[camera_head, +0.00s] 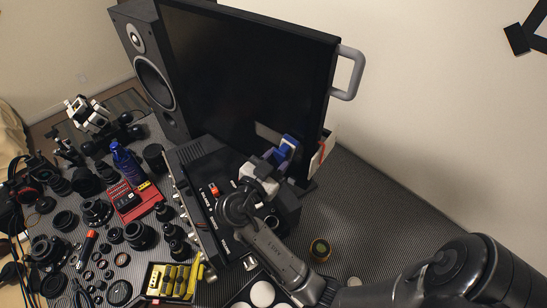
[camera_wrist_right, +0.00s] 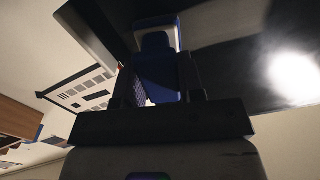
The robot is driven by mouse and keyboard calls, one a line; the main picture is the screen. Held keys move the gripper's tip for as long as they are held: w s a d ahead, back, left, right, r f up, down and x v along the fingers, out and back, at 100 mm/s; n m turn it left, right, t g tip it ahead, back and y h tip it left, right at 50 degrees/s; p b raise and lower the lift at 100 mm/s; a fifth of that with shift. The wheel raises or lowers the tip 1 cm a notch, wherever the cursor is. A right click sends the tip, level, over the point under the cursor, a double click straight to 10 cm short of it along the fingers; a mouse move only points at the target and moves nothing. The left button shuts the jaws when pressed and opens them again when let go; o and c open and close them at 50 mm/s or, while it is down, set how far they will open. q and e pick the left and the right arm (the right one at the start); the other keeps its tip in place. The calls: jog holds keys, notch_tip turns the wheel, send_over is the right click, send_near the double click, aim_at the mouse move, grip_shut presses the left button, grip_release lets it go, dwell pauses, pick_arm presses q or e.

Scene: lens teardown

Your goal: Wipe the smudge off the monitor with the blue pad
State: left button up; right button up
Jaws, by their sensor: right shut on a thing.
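The monitor (camera_head: 250,75) stands upright with a dark, glossy screen and a grey handle on its right edge. My right gripper (camera_head: 276,160) is shut on the blue pad (camera_head: 288,146), held at the lower right part of the screen. In the right wrist view the pad (camera_wrist_right: 157,68) sits between the two fingers, close to the dark screen (camera_wrist_right: 245,75); I cannot tell whether it touches. A pale grey patch (camera_head: 267,133) shows on the screen just left of the pad; I cannot tell whether it is the smudge or a reflection. My left gripper is not in view.
A speaker (camera_head: 155,70) stands left of the monitor, and a black audio unit (camera_head: 205,195) lies in front of it. Lens parts, a blue bottle (camera_head: 126,162), a red case (camera_head: 133,200) and a yellow box (camera_head: 172,281) crowd the left. The table right of the monitor is mostly clear.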

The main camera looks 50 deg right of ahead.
jog(key=s, duration=0.3)
jog(key=shift+s+d+b, duration=0.15)
jog(key=shift+s+b, duration=0.15)
jog(key=shift+w+a+b, duration=0.2)
jog(key=shift+w+b, duration=1.3)
jog(key=shift+w, duration=0.4)
